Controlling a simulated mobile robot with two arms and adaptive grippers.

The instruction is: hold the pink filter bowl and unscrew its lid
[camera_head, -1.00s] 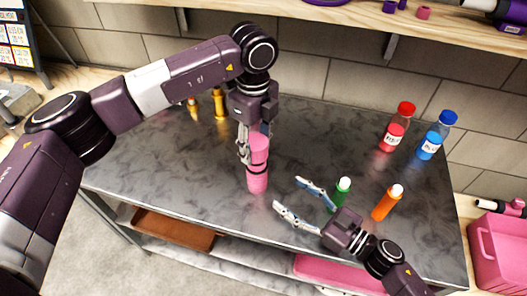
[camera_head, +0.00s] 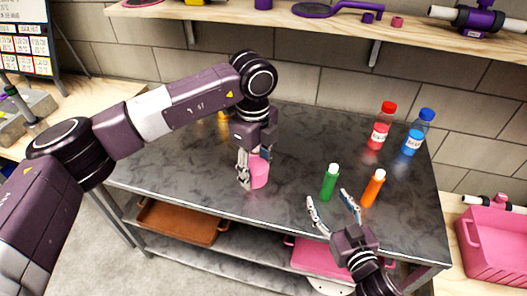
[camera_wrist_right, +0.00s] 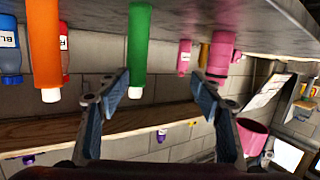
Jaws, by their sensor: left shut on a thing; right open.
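The pink filter bowl (camera_head: 259,171) stands upright near the middle of the dark worktop. A pink cylinder, seemingly the bowl, also shows inverted in the right wrist view (camera_wrist_right: 221,52). My right gripper (camera_head: 328,203) is open and empty, low at the front right of the bowl and apart from it. Its spread fingers also show in the wrist view (camera_wrist_right: 160,88).
A green bottle (camera_head: 330,183) stands just beyond my right fingertips, with an orange bottle (camera_head: 373,188) to its right. Red (camera_head: 381,128) and blue (camera_head: 418,133) bottles stand further back. A pink crate (camera_head: 493,240) is at the right.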

